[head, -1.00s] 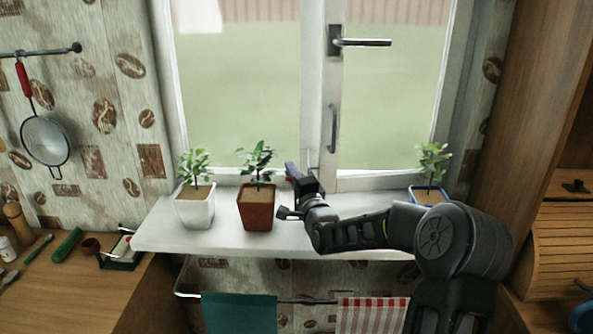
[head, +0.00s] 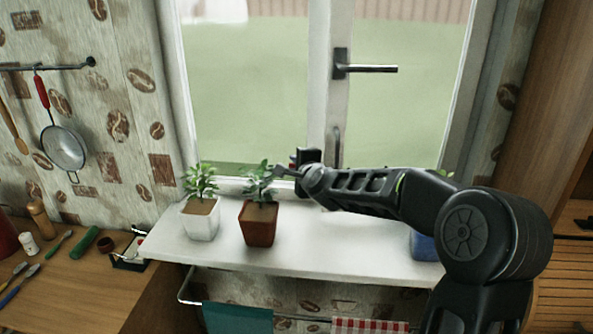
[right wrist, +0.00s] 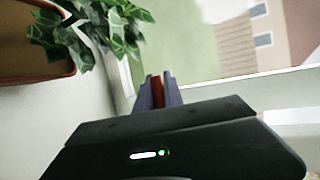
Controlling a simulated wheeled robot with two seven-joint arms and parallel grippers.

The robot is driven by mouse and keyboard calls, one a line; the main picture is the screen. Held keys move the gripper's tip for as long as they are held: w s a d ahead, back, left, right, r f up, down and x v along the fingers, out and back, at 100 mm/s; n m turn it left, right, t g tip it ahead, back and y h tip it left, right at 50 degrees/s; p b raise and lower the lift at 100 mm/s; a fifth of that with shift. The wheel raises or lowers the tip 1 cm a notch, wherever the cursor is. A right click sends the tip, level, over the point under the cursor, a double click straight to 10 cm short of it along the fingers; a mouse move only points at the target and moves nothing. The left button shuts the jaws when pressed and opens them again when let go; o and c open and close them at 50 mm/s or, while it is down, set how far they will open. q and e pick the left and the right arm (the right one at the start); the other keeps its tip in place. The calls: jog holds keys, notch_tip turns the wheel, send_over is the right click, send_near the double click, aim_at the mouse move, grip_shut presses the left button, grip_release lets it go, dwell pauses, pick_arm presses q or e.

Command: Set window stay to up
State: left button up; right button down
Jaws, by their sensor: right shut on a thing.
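My right gripper (head: 295,160) is at the foot of the window, just above the sill and near the terracotta pot's plant. In the right wrist view its two purple-grey fingers (right wrist: 157,82) are shut on a narrow red piece (right wrist: 157,93), apparently the window stay's grip. The rest of the stay is hidden behind the gripper and wrist. The window (head: 400,120) has a dark handle (head: 372,69) on its middle frame, and its lower frame is partly covered by my right arm. My left gripper is not in view.
On the sill (head: 330,245) stand a white pot (head: 201,220), a terracotta pot (head: 258,225) and a blue pot (head: 424,246), partly hidden by my arm. Leaves (right wrist: 110,30) are close beside the gripper. A strainer (head: 64,148) hangs at left.

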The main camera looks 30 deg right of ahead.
jog(key=shift+w+d+r, duration=0.3)
jog(key=shift+w+r, duration=0.1)
jog(key=shift+r, duration=0.1)
jog(key=shift+w+d+r, duration=0.3)
jog(key=shift+w+r, duration=0.05)
jog(key=shift+r, duration=0.15)
jog(key=shift+f, duration=0.15)
dwell(0.4)
jog(key=c, duration=1.6)
grip_release()
jog(key=shift+d, duration=0.1)
jog(key=shift+o, duration=0.7)
jog(key=shift+s, duration=0.1)
jog(key=v, duration=0.7)
jog(key=shift+s+a+b, duration=0.2)
jog(key=shift+s+b, duration=0.05)
jog(key=shift+b, duration=0.15)
